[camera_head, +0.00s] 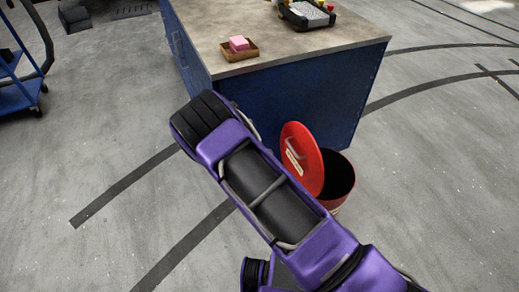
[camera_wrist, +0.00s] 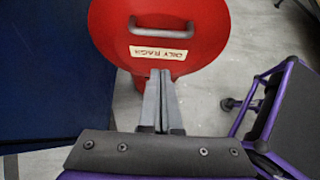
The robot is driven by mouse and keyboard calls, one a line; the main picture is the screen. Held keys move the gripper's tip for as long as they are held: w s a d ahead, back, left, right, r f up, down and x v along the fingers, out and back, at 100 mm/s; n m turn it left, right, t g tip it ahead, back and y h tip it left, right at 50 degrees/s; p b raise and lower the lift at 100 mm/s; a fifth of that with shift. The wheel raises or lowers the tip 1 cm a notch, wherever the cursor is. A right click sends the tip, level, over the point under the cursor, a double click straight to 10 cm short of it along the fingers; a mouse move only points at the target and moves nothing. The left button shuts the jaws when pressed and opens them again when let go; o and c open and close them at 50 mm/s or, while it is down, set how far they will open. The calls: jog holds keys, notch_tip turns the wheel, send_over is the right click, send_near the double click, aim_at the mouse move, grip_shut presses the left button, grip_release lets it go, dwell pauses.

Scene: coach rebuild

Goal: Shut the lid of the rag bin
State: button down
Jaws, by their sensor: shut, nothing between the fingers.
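The rag bin (camera_head: 350,182) is red and stands on the floor by the blue workbench, its round mouth open and dark inside. Its red lid (camera_head: 307,150) stands raised at the left of the mouth, the face with the metal handle outward. In the wrist view the lid (camera_wrist: 160,30) fills the top middle, with its grey handle (camera_wrist: 158,27) and a pale "OILY RAGS" label (camera_wrist: 158,52). My gripper (camera_wrist: 159,76) is shut and empty, its fingertips in front of the lid below the label. I cannot tell if they touch. In the head view my arm hides the gripper.
The blue workbench (camera_head: 290,100) stands close behind the bin. On its top are a small wooden tray (camera_head: 240,52) with a pink block and a black tray (camera_head: 305,14). A blue cart (camera_head: 18,88) stands at the far left. The floor to the right is clear.

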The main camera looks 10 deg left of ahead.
jog(key=w+d+f, duration=0.1)
jog(key=w+d, duration=0.2)
jog(key=d, duration=0.2)
jog(key=shift+w+d+f, duration=0.25)
jog(key=shift+w+f, duration=0.05)
jog(key=shift+w, duration=0.1)
